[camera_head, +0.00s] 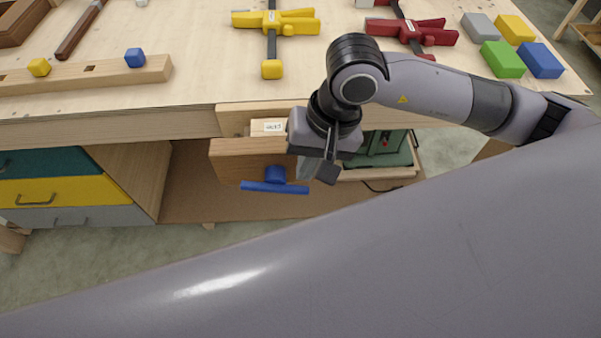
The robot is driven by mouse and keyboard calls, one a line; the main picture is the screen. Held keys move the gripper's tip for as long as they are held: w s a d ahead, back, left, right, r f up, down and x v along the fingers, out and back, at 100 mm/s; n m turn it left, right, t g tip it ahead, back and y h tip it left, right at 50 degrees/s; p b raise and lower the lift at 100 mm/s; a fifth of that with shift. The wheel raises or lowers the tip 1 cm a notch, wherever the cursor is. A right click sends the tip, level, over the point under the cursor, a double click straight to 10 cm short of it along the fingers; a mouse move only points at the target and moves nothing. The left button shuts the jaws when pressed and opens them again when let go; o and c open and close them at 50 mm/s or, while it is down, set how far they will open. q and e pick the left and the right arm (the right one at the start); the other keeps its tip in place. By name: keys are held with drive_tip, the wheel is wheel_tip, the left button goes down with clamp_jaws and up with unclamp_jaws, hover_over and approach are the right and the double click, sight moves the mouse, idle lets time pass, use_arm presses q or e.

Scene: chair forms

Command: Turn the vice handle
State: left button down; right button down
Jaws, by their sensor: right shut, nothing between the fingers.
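The vice has a wooden front jaw (236,161) on the front edge of the workbench. Its blue handle (262,187) is a bar lying nearly level, with a blue hub (276,173) above it. My right gripper (316,175) hangs fingers down just right of the vice jaw, near the right end of the handle. It is shut and looks empty. I cannot tell whether it touches the handle. A labelled wooden block (268,127) shows between the vice jaws. My left gripper is not in view.
The workbench top (200,88) holds a yellow clamp (290,22), a red clamp (415,33), coloured blocks (503,59) and a wooden bar (105,75) with pegs. Drawers (75,192) stand below left. A green case (385,150) lies on the lower shelf, right of my gripper.

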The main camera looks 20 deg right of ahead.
sight(298, 189)
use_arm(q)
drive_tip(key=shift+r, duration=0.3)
use_arm(e)
drive_tip(key=shift+x, duration=2.05)
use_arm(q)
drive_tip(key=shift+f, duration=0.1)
use_arm(e)
drive_tip(key=b, duration=0.2)
drive_tip(key=f+y+b, duration=0.1)
drive_tip(key=b, duration=0.1)
drive_tip(key=shift+d+f+y+b, duration=0.2)
drive_tip(key=shift+d+y+b, duration=0.05)
drive_tip(key=shift+y+b, duration=0.1)
drive_tip(key=y+b, duration=0.1)
drive_tip(key=b, duration=0.2)
drive_tip(key=shift+f+t, duration=0.15)
drive_tip(key=shift+t, duration=0.25)
drive_tip(key=shift+s+d+b, duration=0.1)
drive_tip(key=shift+b, duration=0.35)
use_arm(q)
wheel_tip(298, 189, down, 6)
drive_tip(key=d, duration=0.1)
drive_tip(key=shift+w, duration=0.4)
use_arm(e)
drive_tip(key=shift+y, duration=0.25)
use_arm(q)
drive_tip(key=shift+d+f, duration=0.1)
use_arm(e)
drive_tip(key=shift+r, duration=0.25)
